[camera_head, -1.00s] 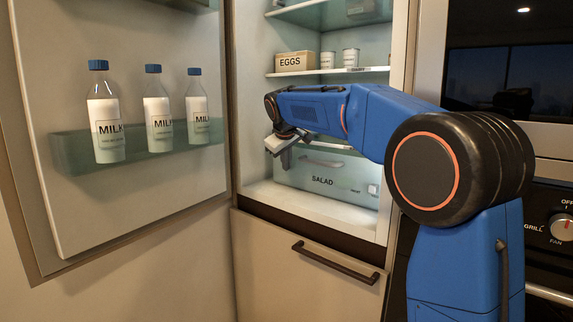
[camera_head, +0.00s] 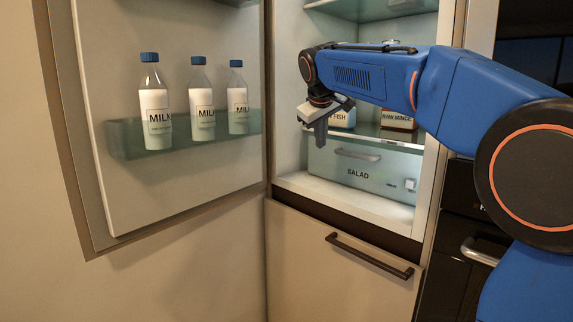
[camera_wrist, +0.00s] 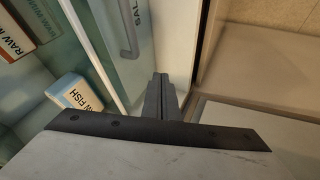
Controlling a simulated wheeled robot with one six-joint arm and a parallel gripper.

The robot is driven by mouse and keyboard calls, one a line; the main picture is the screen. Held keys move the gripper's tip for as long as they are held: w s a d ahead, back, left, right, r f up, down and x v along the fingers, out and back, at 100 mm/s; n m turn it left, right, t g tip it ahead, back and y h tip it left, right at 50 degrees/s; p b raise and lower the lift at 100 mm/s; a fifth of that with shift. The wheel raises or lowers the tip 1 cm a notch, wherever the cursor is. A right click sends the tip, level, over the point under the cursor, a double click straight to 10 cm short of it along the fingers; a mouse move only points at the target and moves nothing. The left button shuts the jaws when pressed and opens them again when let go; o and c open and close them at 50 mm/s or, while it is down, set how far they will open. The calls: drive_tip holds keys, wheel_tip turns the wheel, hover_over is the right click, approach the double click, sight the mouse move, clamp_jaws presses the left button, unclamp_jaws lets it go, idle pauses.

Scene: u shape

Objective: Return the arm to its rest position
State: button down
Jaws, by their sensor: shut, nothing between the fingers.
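My blue arm reaches from the right of the head view across the open fridge. My gripper (camera_head: 319,128) points down in front of the fridge opening, above and left of the salad drawer (camera_head: 365,176). Its fingers are together and hold nothing. In the wrist view my gripper (camera_wrist: 160,98) shows as dark fingers closed against each other, beside the drawer handle (camera_wrist: 129,30) and apart from any food. The arm is stretched out, with its elbow bent at the right.
The open fridge door (camera_head: 180,190) at left carries several milk bottles (camera_head: 156,110) on its shelf. Packs of fish (camera_head: 343,118) and raw mince (camera_head: 397,120) sit on a fridge shelf behind the arm. A lower cabinet (camera_head: 310,260) with a dark handle is below. An oven handle (camera_head: 478,251) is at right.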

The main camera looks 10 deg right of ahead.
drive_tip(key=s+d+f+m, duration=0.15)
drive_tip(key=s+f, duration=0.25)
drive_tip(key=s, duration=0.4)
drive_tip(key=s+d+f+g, duration=0.1)
drive_tip(key=s+d+f, duration=0.2)
drive_tip(key=s+f, duration=0.35)
drive_tip(key=s+d+f+m, duration=0.1)
drive_tip(key=s+d+f, duration=0.15)
drive_tip(key=s, duration=0.75)
drive_tip(key=s+d+f+m+g+y, duration=0.1)
drive_tip(key=s+f+m, duration=0.2)
drive_tip(key=s+f, duration=1.6)
drive_tip(key=shift+s+d+f+y, duration=0.25)
drive_tip(key=shift+s+d+y, duration=0.15)
drive_tip(key=shift+s, duration=0.2)
